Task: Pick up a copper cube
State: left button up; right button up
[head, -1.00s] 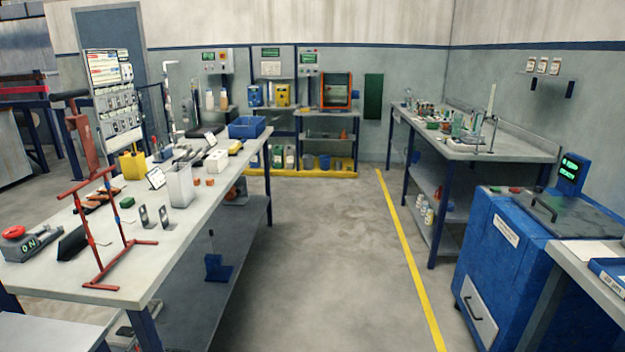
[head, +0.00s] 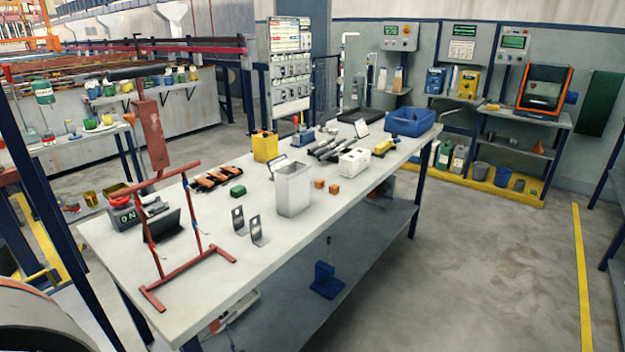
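Two small copper cubes sit on the long grey workbench (head: 330,215), just right of a white open-topped container. One copper cube (head: 319,184) is nearer the container and the other copper cube (head: 333,189) is just right of it. They are close together. The white container (head: 293,190) stands upright at the middle of the bench. Neither of my grippers shows in the head view.
A red rack (head: 196,255) stands at the bench's near left end, with two upright metal brackets (head: 248,226) beside it. A yellow container (head: 264,146), a white box (head: 353,161) and a blue bin (head: 409,122) stand farther back. The floor right of the bench is clear.

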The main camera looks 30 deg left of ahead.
aim_at(333, 189)
jog(key=i+l+u, duration=0.2)
jog(key=i+u, duration=0.2)
jog(key=i+l+u, duration=0.6)
jog(key=u, duration=0.15)
jog(key=i+l+u, duration=0.2)
jog(key=l+u, duration=0.2)
jog(key=l, duration=0.2)
jog(key=l+u, duration=0.4)
jog(key=l, duration=0.55)
jog(key=i, duration=0.1)
